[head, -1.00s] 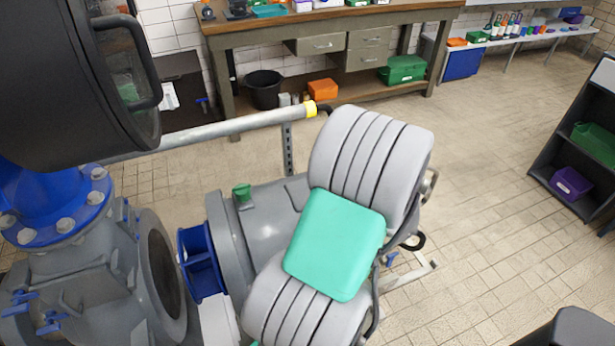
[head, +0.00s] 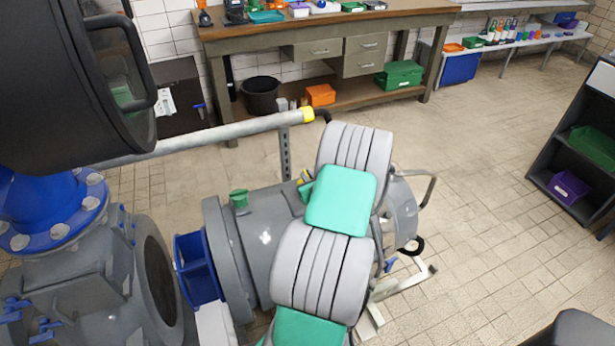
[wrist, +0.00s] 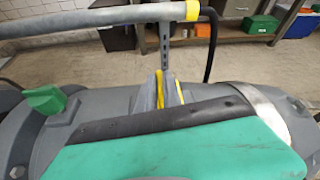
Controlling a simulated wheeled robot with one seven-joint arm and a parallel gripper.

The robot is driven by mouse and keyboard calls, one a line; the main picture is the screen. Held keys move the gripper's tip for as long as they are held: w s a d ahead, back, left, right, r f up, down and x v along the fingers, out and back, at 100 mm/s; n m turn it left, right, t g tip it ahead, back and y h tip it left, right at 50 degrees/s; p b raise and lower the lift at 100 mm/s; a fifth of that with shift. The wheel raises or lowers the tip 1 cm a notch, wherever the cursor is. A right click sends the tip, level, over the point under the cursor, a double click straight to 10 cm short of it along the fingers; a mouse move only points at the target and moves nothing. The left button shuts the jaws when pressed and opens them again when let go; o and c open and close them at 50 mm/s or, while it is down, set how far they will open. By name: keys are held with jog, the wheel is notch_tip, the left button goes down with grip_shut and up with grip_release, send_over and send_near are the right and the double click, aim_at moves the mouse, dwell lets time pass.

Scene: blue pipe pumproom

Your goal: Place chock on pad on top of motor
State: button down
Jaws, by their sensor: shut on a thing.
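The motor (head: 258,240) is a grey horizontal cylinder at centre in the head view, with a green fitting (head: 239,198) on top. In the wrist view its grey body (wrist: 100,103) runs across the middle. My gripper (wrist: 170,88) is above the motor, mostly hidden behind my arm in the head view. A small grey-and-yellow piece, apparently the chock (wrist: 160,88), shows at the fingertips, and its yellow (head: 303,180) shows beside my arm. My gripper is shut on it. The teal cover with a dark strip low in the wrist view seems to be mine. I cannot make out the pad.
A grey handrail with a yellow end (head: 308,115) runs behind the motor and also crosses the wrist view (wrist: 100,20). Blue pipework (head: 50,205) and a large dark housing (head: 80,80) stand at left. Open tiled floor lies to the right.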

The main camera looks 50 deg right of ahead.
jog(key=c, duration=1.5)
grip_release()
jog(key=shift+r, duration=0.15)
jog(key=v, duration=1.2)
jog(key=w+a+r+n+g+y, duration=0.2)
jog(key=w+a+n+y, duration=0.3)
jog(key=a+n, duration=0.75)
jog(key=w+a+r+n+g+y, duration=0.15)
jog(key=w+a+n+y, duration=0.4)
jog(key=a+n, duration=0.7)
jog(key=s+a+r+n+g+h, duration=0.1)
jog(key=s+a+r+n+g, duration=0.1)
jog(key=a+n, duration=0.6)
jog(key=s+a+r+n+g+h, duration=0.1)
jog(key=s+a+r+n+g, duration=0.2)
jog(key=s+a+n, duration=0.4)
jog(key=shift+s+a+r+n+h, duration=0.35)
jog(key=shift+a+r+n, duration=0.15)
jog(key=shift+a+r, duration=0.3)
